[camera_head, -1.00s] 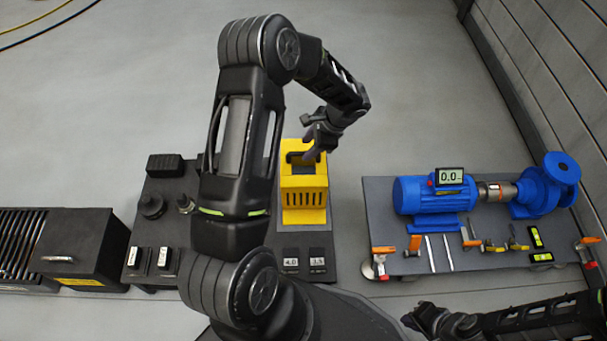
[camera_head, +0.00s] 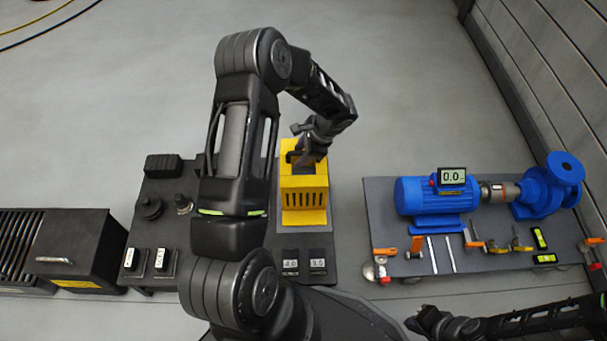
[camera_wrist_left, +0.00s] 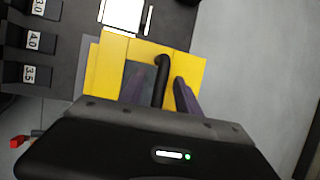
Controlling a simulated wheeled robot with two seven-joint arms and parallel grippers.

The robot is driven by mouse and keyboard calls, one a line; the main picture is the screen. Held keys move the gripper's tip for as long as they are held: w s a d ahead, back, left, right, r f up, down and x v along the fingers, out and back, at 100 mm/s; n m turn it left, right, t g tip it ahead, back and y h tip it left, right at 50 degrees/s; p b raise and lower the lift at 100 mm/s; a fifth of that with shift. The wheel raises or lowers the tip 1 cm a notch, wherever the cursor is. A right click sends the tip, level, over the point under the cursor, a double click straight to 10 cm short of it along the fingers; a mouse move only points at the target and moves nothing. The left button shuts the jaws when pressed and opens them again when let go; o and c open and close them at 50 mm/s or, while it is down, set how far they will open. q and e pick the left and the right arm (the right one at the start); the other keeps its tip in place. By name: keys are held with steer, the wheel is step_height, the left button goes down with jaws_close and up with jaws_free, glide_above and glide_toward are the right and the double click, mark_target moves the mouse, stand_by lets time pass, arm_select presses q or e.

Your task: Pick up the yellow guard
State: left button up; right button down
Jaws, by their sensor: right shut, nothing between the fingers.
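The yellow guard (camera_head: 304,196) stands upright on the dark table left of the pump skid, with slots in its front. It also shows in the left wrist view (camera_wrist_left: 112,68), with a black handle (camera_wrist_left: 162,68) on it. My left gripper (camera_head: 303,160) is down at the top of the guard. In the left wrist view its fingers (camera_wrist_left: 160,92) are apart, with the handle between them. Whether they touch the handle I cannot tell. My right gripper (camera_head: 424,320) is shut and empty at the bottom of the head view, away from the guard.
The blue motor and pump (camera_head: 430,197) sit on a grey skid plate (camera_head: 400,262) at right, with several small tools in front. A black box (camera_head: 80,248) stands at left. Numbered shim blocks (camera_head: 303,263) lie in front of the guard. The floor behind is clear.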

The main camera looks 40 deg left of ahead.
stand_by(0.4)
arm_select(q)
jaws_close()
steer(key=shift+r, duration=0.1)
stand_by(1.2)
